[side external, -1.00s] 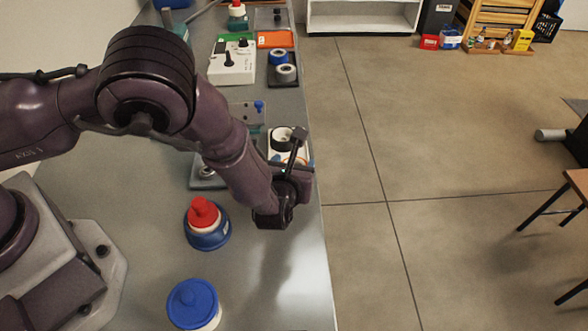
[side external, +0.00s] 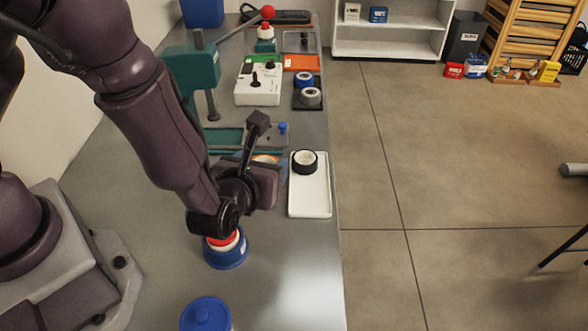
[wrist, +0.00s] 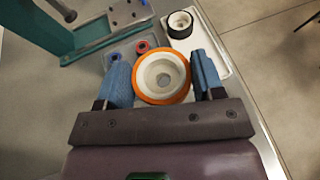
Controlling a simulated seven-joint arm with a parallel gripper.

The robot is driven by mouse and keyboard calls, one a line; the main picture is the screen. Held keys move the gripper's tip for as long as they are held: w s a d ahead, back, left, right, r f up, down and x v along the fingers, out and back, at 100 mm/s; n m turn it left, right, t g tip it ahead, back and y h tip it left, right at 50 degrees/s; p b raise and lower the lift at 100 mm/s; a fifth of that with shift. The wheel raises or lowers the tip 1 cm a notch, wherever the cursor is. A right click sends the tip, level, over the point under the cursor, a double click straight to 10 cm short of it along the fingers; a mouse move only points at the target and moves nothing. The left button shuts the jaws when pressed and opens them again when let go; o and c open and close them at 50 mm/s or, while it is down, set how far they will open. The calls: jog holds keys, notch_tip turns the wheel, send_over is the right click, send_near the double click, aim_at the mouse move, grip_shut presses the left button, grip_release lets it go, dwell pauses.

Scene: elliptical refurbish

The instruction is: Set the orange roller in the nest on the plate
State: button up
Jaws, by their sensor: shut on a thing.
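The orange roller (wrist: 162,76), an orange ring with a white hub, sits between the two blue fingertips of my gripper (wrist: 163,82) in the wrist view. My gripper is shut on it. In the side view a sliver of the orange roller (side external: 265,158) shows beyond my wrist, left of the white tray. A grey plate with a blue knob (side external: 272,132) lies by the green press, beyond my gripper; its top shows in the wrist view (wrist: 128,14). I cannot make out which feature is the nest. The roller's height above the surface is unclear.
A white tray (side external: 309,197) holds a black-rimmed roller (side external: 304,161) to the right. The green press (side external: 196,78) stands to the left. A grey tray with small blue and red rings (wrist: 128,52) lies close by. A red-topped blue jar (side external: 226,252) is below my wrist.

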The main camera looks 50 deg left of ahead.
jog(key=s+a+n+y, duration=0.1)
jog(key=s+a+y, duration=0.1)
jog(key=a, duration=0.3)
jog(key=w+a+f+n+g, duration=0.1)
jog(key=w+a, duration=0.3)
jog(key=w, duration=0.1)
jog(key=w+a+n+g+y, duration=0.1)
jog(key=w+a, duration=0.4)
jog(key=w, duration=0.1)
jog(key=w+a+f+n+g+y, duration=0.1)
jog(key=w+a, duration=0.4)
jog(key=shift+w+a+f+n, duration=0.15)
jog(key=shift+a+f+n, duration=0.05)
jog(key=shift+f+n, duration=0.15)
jog(key=shift+f, duration=2.6)
jog(key=shift+f, duration=0.6)
jog(key=o, duration=0.6)
jog(key=shift+o, duration=0.2)
